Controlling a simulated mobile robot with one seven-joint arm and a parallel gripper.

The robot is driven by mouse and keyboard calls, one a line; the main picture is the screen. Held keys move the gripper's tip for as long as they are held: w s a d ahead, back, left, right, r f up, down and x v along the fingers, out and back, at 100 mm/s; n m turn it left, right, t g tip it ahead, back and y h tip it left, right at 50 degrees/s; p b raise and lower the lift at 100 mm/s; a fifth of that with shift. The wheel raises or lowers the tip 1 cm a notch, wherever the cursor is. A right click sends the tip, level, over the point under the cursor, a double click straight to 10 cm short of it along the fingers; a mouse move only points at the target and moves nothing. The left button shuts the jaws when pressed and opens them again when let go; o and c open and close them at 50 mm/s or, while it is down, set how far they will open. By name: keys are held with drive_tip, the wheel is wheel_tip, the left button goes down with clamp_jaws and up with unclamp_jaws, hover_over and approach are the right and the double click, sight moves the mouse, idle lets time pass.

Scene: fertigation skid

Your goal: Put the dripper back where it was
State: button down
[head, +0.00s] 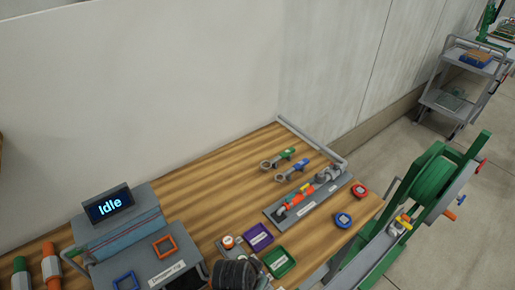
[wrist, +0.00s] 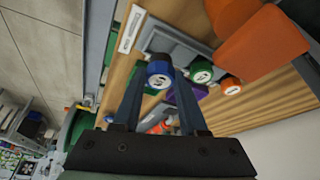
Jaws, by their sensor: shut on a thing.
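My gripper (wrist: 158,85) shows in the wrist view with its two dark fingers closed on a small round blue piece with a pale label, which I take to be the dripper (wrist: 160,74). A dark grey form lies just beyond it. In the head view the dark ribbed end of my arm (head: 235,273) is over the front of the bench, and the held piece is hidden there. I cannot tell whether the held piece touches anything below it.
A purple tray (head: 258,237) and a green tray (head: 279,262) lie beside my arm. A small orange-and-white round piece (head: 228,241) is close by. The grey console (head: 130,228) reads "Idle". Blue (head: 343,220) and red (head: 360,190) round pieces lie near the bench's right edge.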

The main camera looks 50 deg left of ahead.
drive_tip(key=shift+f, duration=1.8)
drive_tip(key=shift+f, duration=0.2)
drive_tip(key=shift+c, duration=2.2)
unclamp_jaws()
drive_tip(key=shift+r, duration=0.2)
drive_tip(key=v, duration=1.2)
